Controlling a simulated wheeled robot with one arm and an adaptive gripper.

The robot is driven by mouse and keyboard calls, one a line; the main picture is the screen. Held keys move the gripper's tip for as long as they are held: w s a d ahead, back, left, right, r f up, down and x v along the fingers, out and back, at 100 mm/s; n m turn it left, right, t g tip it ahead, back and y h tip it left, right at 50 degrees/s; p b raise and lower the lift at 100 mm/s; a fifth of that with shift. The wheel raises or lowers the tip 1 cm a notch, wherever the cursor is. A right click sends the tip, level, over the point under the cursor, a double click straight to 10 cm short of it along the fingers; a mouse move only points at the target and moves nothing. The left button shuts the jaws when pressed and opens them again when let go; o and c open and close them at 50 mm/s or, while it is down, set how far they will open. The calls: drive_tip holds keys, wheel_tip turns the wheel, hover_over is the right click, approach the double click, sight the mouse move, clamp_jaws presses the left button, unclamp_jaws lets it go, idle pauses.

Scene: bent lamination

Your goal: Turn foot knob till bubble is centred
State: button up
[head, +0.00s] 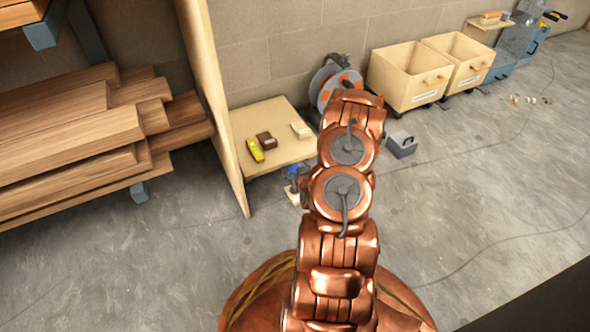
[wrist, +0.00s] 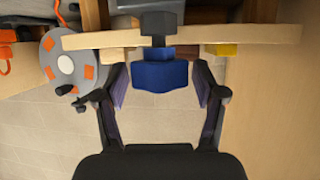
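In the wrist view, which looks turned over relative to the head view, a blue knob (wrist: 160,76) with a dark stem stands in front of the board's edge. My gripper (wrist: 160,88) is open, with its two dark fingers either side of the knob and a visible gap on each side. In the head view a small blue part (head: 293,170), likely the knob, shows at the low table's front. A yellow thing that looks like a level (head: 255,150) lies on the table's left part. Its bubble is too small to see. My arm hides the gripper in the head view.
The low wooden table (head: 280,112) also bears a brown block (head: 267,141) and a pale block (head: 302,130). A tall panel (head: 213,95) stands at its left. A cable reel (head: 335,82) and grey box (head: 401,144) are at right. The floor in front is clear.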

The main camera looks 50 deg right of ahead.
drive_tip(key=c, duration=1)
drive_tip(key=shift+o, duration=0.2)
drive_tip(key=shift+a+r+m+g+h+p, duration=0.15)
drive_tip(key=shift+m+g+h+p, duration=0.45)
drive_tip(key=shift+p, duration=0.5)
drive_tip(key=shift+w+m+g+h+p, duration=0.1)
drive_tip(key=shift+m+g+h+p, duration=0.8)
drive_tip(key=shift+m+h, duration=0.5)
drive_tip(key=shift+m+g+h+b, duration=1)
drive_tip(key=shift+m+g+h, duration=0.2)
drive_tip(key=shift+m+g, duration=1.1)
drive_tip(key=shift+m+g+h+b, duration=0.4)
drive_tip(key=shift+m+g+b, duration=0.3)
drive_tip(key=shift+m+g, duration=0.8)
drive_tip(key=shift+g, duration=0.4)
